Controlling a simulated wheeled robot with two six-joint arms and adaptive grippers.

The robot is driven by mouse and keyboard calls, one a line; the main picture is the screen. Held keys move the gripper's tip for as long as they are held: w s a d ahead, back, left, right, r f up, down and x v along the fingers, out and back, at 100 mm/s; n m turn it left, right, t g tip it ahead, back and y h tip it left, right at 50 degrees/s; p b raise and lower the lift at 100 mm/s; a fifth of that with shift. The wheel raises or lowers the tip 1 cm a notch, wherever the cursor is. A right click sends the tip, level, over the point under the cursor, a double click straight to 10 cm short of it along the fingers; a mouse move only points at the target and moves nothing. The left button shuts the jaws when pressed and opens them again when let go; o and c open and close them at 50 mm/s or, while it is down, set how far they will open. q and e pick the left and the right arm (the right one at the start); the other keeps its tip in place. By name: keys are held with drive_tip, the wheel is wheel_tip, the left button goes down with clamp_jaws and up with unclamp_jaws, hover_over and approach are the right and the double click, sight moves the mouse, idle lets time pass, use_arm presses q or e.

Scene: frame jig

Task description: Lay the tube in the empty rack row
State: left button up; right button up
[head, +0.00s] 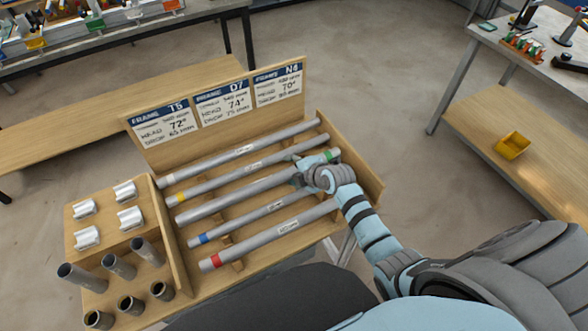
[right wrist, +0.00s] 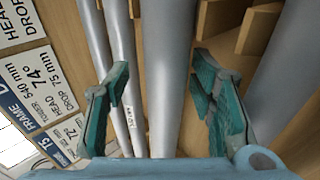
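In the head view a wooden rack (head: 322,219) holds several long grey tubes side by side. The middle tube (head: 215,203) has a green band at its right end, beside my right gripper (head: 306,174). In the right wrist view this tube (right wrist: 167,70) runs between the two teal fingers (right wrist: 165,100), with a gap on each side. The gripper is open. The other tubes are a white-ended tube (head: 220,158), a yellow-banded tube (head: 225,180), a shorter blue-banded tube (head: 235,222) and a red-banded tube (head: 265,238). I make out no empty row. My left gripper is not in view.
A sign board (head: 218,105) with three labels stands behind the rack. A side holder (head: 165,245) at left carries silver fittings and short dark-mouthed tubes. A workbench (head: 545,55) stands at right, with a yellow bin (head: 512,145) on its lower shelf. Floor is open between.

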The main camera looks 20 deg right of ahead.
drive_tip(key=shift+s, duration=0.15)
drive_tip(key=v, duration=1.2)
drive_tip(key=shift+f, duration=0.1)
